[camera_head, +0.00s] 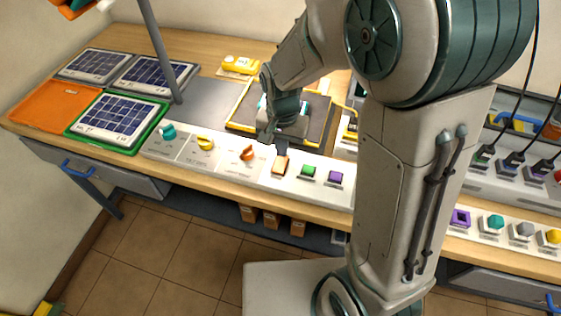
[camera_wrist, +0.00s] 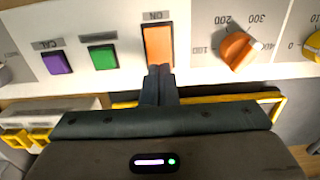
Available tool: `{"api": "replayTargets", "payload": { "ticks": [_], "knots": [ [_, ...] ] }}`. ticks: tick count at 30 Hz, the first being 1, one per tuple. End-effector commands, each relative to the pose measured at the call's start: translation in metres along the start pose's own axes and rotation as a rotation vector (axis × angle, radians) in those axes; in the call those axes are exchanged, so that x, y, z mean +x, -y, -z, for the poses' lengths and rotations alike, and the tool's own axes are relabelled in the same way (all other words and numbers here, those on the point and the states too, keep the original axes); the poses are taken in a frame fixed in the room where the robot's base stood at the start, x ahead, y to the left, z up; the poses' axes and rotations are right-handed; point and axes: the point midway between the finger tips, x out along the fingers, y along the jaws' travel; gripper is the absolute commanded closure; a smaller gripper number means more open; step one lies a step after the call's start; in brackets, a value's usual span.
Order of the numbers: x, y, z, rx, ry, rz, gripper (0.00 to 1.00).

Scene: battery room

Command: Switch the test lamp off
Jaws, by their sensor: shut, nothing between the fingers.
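An orange rocker switch (camera_head: 280,166) sits on the white control panel (camera_head: 228,165) along the bench's front. In the wrist view the switch (camera_wrist: 158,46) has an upside-down label reading "ON" beside it. My gripper (camera_head: 281,149) is shut and empty, pointing down at the switch's far end. In the wrist view its fingertips (camera_wrist: 160,70) are at the lower edge of the switch; I cannot tell whether they touch. I cannot make out a test lamp in either view.
A green button (camera_head: 308,171) and a purple button (camera_head: 335,177) lie right of the switch. An orange knob (camera_head: 247,153), a yellow knob (camera_head: 205,143) and a teal knob (camera_head: 168,132) lie left. Solar panels (camera_head: 115,118) and a grey post (camera_head: 160,50) stand farther left.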

Motion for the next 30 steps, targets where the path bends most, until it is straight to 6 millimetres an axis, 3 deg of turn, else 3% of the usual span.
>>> {"api": "replayTargets", "payload": {
  "ticks": [30],
  "knots": [
    [0.012, 0.000, 0.000, 0.000, 0.000, 0.000, 1.00]
  ]
}}
